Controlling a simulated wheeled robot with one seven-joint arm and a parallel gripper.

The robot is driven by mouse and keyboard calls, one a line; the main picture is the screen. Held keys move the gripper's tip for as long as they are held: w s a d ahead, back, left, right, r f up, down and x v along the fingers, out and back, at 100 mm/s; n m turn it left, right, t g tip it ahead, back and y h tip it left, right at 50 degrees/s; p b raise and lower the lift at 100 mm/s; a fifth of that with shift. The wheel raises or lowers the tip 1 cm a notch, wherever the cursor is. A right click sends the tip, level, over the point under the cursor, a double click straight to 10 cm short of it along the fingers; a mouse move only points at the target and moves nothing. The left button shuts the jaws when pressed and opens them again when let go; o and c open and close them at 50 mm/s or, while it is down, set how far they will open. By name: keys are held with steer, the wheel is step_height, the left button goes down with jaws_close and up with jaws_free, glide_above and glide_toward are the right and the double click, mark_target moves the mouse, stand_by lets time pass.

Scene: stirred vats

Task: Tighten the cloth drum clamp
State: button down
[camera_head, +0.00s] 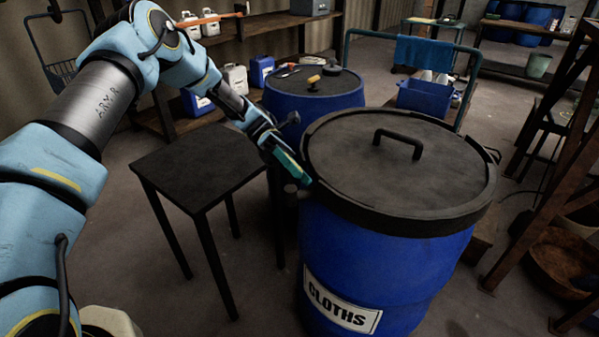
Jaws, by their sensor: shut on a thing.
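The cloth drum (390,270) is a blue barrel with a white "CLOTHS" label, standing at the centre right. Its dark lid (400,160) has a black arched handle (398,143) and sits on the drum, with a dark clamp band (400,222) around the rim. My gripper (300,180) is at the left side of the rim, pointing down and right. It is shut on a small part at the band, which looks like the clamp (292,190); my fingers and the view angle hide most of it.
A dark square table (200,165) stands left of the drum, below my arm. A second blue drum (315,97) with small tools on top stands behind. A trolley with a blue crate (427,97) is behind right. A rusty frame (545,160) stands at right.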

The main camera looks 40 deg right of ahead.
steer(key=shift+a+m+y, duration=0.1)
steer(key=shift+m+y, duration=0.4)
steer(key=shift+y, duration=0.2)
steer(key=c, duration=0.7)
jaws_free()
steer(key=shift+w, duration=0.15)
